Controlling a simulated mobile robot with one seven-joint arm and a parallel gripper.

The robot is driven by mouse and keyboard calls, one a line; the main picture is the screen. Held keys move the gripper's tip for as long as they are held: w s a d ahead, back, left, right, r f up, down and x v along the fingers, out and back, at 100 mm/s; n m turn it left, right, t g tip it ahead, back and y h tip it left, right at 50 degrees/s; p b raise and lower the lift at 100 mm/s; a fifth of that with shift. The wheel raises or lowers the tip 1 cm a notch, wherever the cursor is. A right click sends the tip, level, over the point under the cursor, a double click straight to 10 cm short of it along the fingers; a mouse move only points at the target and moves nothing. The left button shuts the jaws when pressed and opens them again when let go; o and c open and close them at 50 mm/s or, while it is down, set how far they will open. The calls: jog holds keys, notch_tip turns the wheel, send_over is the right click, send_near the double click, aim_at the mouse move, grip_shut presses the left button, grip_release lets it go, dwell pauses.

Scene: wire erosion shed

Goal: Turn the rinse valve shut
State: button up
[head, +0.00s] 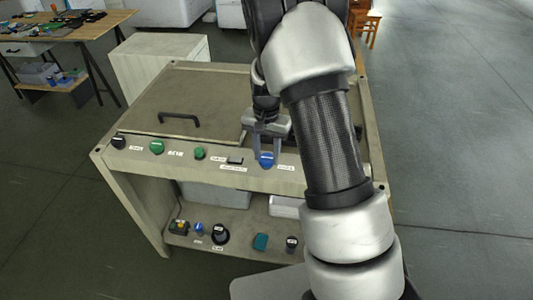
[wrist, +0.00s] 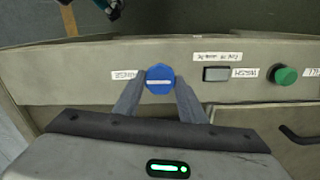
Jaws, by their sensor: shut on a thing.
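The blue knob (head: 266,160) sits on the front panel of the cabinet, with a white label to its right in the head view. In the wrist view the blue knob (wrist: 159,79) faces the camera, with a pale bar across its middle. My gripper (head: 268,156) is at the knob, its two fingers on either side of it. In the wrist view my gripper (wrist: 159,84) is shut on the blue knob. The labels are too small to read, so I cannot tell the valve's name or its turned position for sure.
The front panel also bears a green knob (head: 157,147), a smaller green button (head: 199,153), a black knob (head: 118,142) and a dark rocker switch (wrist: 216,74). A lid with a black handle (head: 178,119) lies on top. Loose items stand on the lower shelf (head: 215,225).

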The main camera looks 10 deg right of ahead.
aim_at(267, 158)
jog(key=o, duration=1.1)
jog(key=shift+c, duration=0.2)
notch_tip(267, 158, up, 18)
jog(key=shift+f+p, duration=0.25)
jog(key=shift+p, duration=0.15)
jog(key=s+r+n+t+p, duration=0.3)
jog(key=s+r, duration=1)
jog(key=s+r+n+t+p, duration=0.1)
jog(key=s+n+t, duration=0.1)
jog(key=s, duration=1)
jog(key=shift+r+n+t, duration=0.3)
jog(key=shift+r+n, duration=0.05)
jog(key=shift+n, duration=0.35)
